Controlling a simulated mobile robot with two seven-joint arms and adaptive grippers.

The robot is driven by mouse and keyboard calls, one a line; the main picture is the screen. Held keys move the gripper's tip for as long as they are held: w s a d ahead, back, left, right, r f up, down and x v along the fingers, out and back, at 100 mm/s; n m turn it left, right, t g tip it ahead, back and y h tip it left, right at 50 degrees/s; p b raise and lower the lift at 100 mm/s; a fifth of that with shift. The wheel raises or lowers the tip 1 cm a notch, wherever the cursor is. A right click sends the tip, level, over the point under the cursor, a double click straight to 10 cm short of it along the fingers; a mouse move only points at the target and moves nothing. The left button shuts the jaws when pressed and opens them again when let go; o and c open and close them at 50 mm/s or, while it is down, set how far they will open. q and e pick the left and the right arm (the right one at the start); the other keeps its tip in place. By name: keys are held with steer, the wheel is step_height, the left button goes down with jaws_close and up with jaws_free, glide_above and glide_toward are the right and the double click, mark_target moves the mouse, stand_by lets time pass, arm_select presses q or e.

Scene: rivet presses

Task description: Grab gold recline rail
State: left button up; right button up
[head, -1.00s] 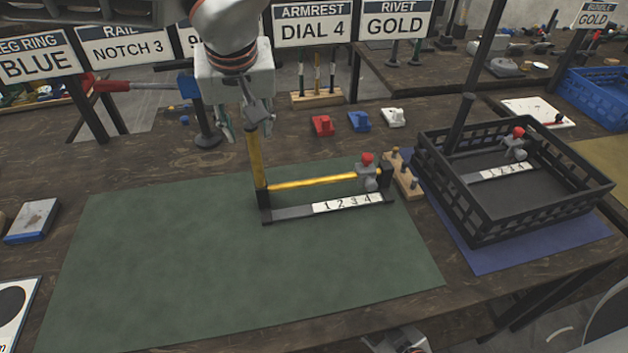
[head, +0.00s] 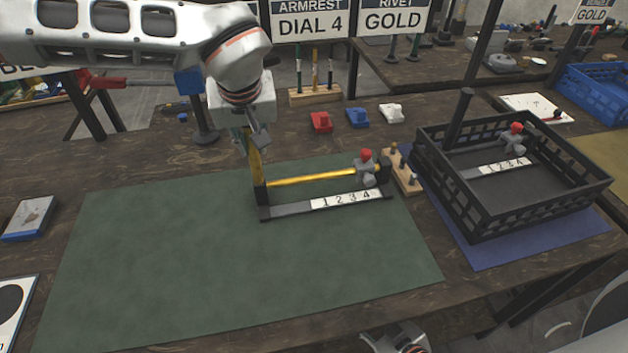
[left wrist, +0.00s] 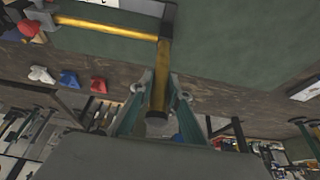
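An upright gold rail (head: 256,171) stands at the left end of a black base strip (head: 284,210) marked 1 to 4 on the green mat. A second gold rod (head: 315,178) runs level from its foot to a grey clamp with a red knob (head: 366,166). I cannot tell for sure which gold rod is called the recline rail. My left gripper (head: 250,146) is at the upright's top. In the left wrist view, its fingers (left wrist: 160,82) close in on both sides of the upright (left wrist: 163,58), whose dark end shows between them. My right gripper's fingers are not in view.
A black crate (head: 481,226) with a similar clamp unit stands on the blue mat at right. A wooden peg block (head: 403,173) is between unit and crate. Red, blue and white small parts (head: 358,117) and a rod rack (head: 315,97) lie behind. The green mat's front (head: 230,270) is clear.

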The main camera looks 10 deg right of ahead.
arm_select(q)
jaws_close()
